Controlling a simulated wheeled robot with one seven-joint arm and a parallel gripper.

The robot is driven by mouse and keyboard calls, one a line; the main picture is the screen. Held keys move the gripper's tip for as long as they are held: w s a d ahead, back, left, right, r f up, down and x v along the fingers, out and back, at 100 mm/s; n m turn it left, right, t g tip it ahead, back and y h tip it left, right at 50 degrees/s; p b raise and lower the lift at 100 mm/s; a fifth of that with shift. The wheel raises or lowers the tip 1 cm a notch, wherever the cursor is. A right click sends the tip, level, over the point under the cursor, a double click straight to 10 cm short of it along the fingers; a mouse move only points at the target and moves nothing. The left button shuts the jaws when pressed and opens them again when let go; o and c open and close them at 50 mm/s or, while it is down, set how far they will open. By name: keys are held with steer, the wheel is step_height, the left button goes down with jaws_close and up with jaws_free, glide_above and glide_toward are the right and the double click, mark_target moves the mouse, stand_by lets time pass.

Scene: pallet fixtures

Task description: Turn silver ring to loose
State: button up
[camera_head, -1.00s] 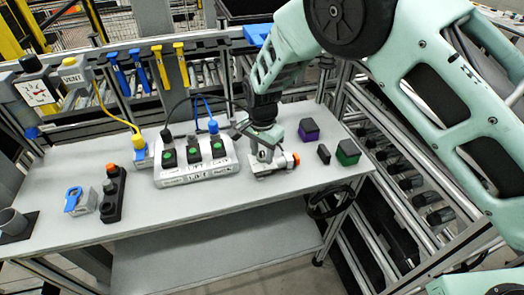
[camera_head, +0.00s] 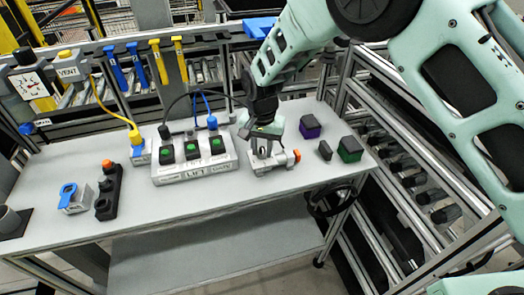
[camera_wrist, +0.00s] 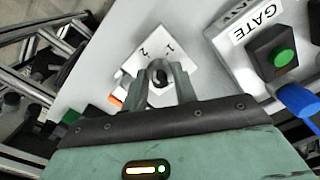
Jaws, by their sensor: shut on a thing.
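The silver ring (camera_wrist: 157,65) is a small grey round piece on a light plate marked 1 and 2, in the wrist view. My gripper (camera_wrist: 161,82) is shut on it, one finger on each side, and the fingers hide part of it. In the head view the ring's fixture (camera_head: 284,160), grey with an orange end on its right, sits on the table right of the button box. My gripper (camera_head: 262,150) points down onto this fixture and covers the ring there.
The white button box (camera_head: 195,175) with green buttons and cables stands close on the left. Purple (camera_head: 310,127) and green (camera_head: 350,149) dark-topped blocks and a small black block (camera_head: 325,150) are to the right. The table front (camera_head: 210,222) is clear.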

mark_target(262, 148)
steer(key=n+b, duration=0.2)
steer(key=n, duration=0.4)
steer(key=shift+n, duration=0.3)
steer(key=n+b, duration=0.1)
steer(key=n, duration=0.5)
steer(key=shift+n, duration=0.3)
steer(key=o, duration=1)
steer(key=shift+r+b, duration=0.1)
steer(key=shift+b, duration=0.2)
step_height(262, 148, up, 17)
steer(key=b, duration=0.3)
steer(key=shift+r, duration=0.15)
